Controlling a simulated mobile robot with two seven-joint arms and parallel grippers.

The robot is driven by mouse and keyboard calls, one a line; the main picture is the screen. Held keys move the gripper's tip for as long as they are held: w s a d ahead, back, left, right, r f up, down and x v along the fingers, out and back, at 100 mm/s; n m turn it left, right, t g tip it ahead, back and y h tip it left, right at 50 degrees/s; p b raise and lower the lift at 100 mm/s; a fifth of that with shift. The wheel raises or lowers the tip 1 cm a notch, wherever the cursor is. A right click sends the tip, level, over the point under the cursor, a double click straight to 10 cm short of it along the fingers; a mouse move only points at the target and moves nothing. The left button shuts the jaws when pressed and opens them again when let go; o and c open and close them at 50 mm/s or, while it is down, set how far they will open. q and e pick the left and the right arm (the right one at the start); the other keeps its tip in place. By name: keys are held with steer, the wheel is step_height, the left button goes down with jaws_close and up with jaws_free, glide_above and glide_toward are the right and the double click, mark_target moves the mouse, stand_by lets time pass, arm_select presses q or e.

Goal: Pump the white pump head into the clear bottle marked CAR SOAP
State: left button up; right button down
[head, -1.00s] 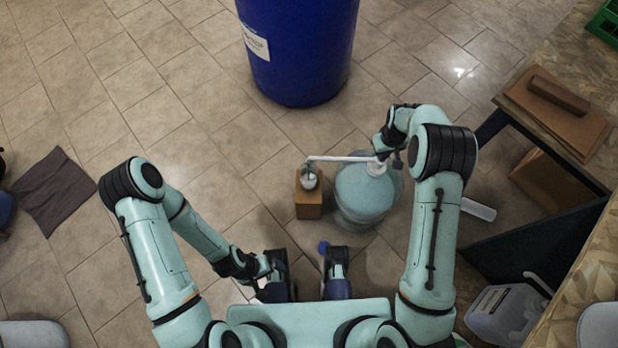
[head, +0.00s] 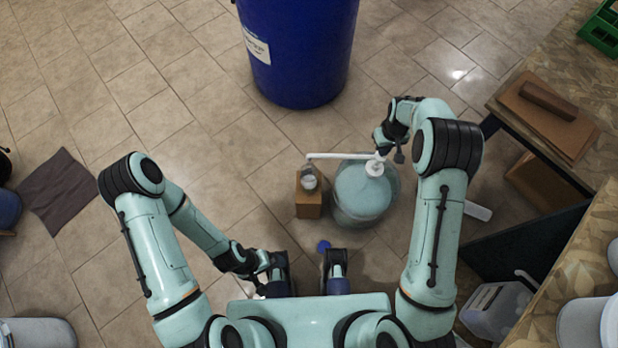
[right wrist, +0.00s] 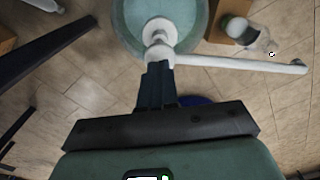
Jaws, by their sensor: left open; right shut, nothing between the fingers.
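The white pump head (head: 375,167) sits on top of a big round container with pale blue contents (head: 362,195). Its long white spout (head: 335,156) reaches left, and its tip shows at the top of the small clear bottle (head: 308,180). The bottle stands on a wooden block (head: 307,205) and holds something whitish; no marking is readable. My right gripper (head: 384,148) is shut and empty, close to the pump head. In the right wrist view its fingers (right wrist: 157,68) end at the pump head (right wrist: 158,35); contact cannot be told. My left gripper (head: 266,275) is open, low, away from the bottle.
A tall blue drum (head: 297,60) stands behind. A blue cap (head: 323,246) lies on the tiled floor. A workbench (head: 560,215) runs along the right, with a pale canister (head: 497,308) beside it. A dark cloth (head: 60,190) lies at left. Floor between cloth and block is clear.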

steer(key=shift+f, duration=0.1)
stand_by(0.3)
steer(key=shift+f+b, duration=2)
steer(key=shift+f, duration=0.8)
steer(key=shift+r, duration=0.1)
steer(key=shift+r+p, duration=1.95)
steer(key=shift+r, duration=0.9)
steer(key=shift+f, duration=0.1)
steer(key=shift+f, duration=0.15)
